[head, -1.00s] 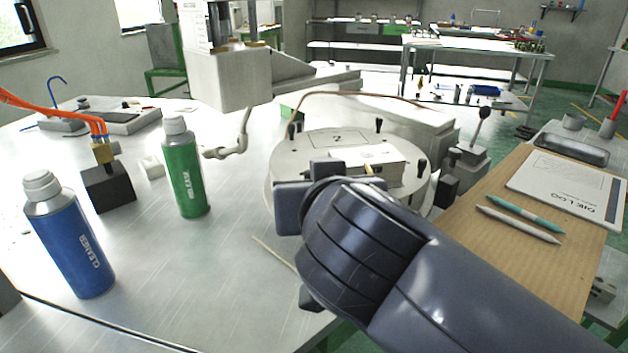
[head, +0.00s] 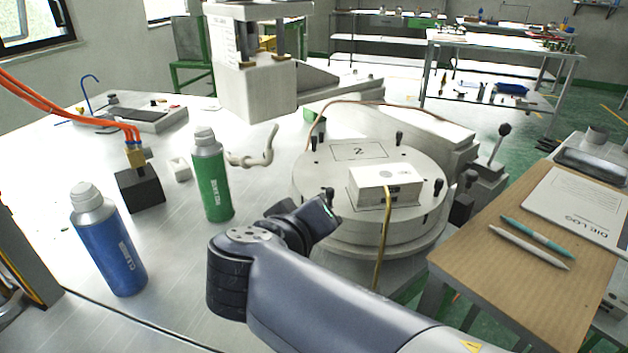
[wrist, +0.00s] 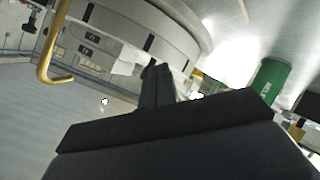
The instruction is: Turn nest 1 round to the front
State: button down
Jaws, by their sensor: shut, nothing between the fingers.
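The round turntable (head: 318,190) stands on the bench with a plate marked "2" (head: 360,151) on its far side. A pale block (head: 386,184) sits on its near right part, and a yellow rod (head: 384,235) runs down from the block past the front rim. No "1" mark is legible. My gripper (head: 326,210) is shut and empty, just left of the turntable's front side. In the wrist view my gripper (wrist: 157,85) shows its dark fingers together, with the bent yellow rod (wrist: 55,50) at left and the turntable's side (wrist: 135,30) behind.
A green bottle (head: 211,178) and a blue bottle (head: 107,240) stand on the bench to the left. A press head (head: 250,75) stands behind. Black pegs (head: 438,187) rise from the turntable rim. A wooden side table (head: 510,260) with pens is at right.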

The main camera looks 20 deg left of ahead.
aim_at(301, 189)
jog(key=s+a+n+t+h+p, duration=0.3)
jog(key=a+n+t+p, duration=0.2)
jog(key=a+n+p, duration=0.15)
jog(key=w, duration=0.9)
jog(key=shift+w+d+f+p, duration=0.15)
jog(key=shift+d+p, duration=0.15)
jog(key=shift+p, duration=0.05)
jog(key=shift+w+d, duration=0.2)
jog(key=shift+d, duration=0.05)
jog(key=shift+s+d, duration=0.4)
jog(key=shift+d, duration=0.35)
jog(key=shift+s+d, duration=0.4)
jog(key=shift+d, duration=0.35)
jog(key=shift+d+f+n, duration=0.1)
jog(key=shift+f+n, duration=0.05)
jog(key=shift+n, duration=0.1)
jog(key=shift+s+d+y+b, duration=0.15)
jog(key=shift+d+y+b, duration=0.2)
jog(key=shift+y, duration=0.15)
jog(key=shift+s+d+n+y+b, duration=0.1)
jog(key=shift+d+n+y+b, duration=0.2)
jog(key=shift+n+b, duration=0.15)
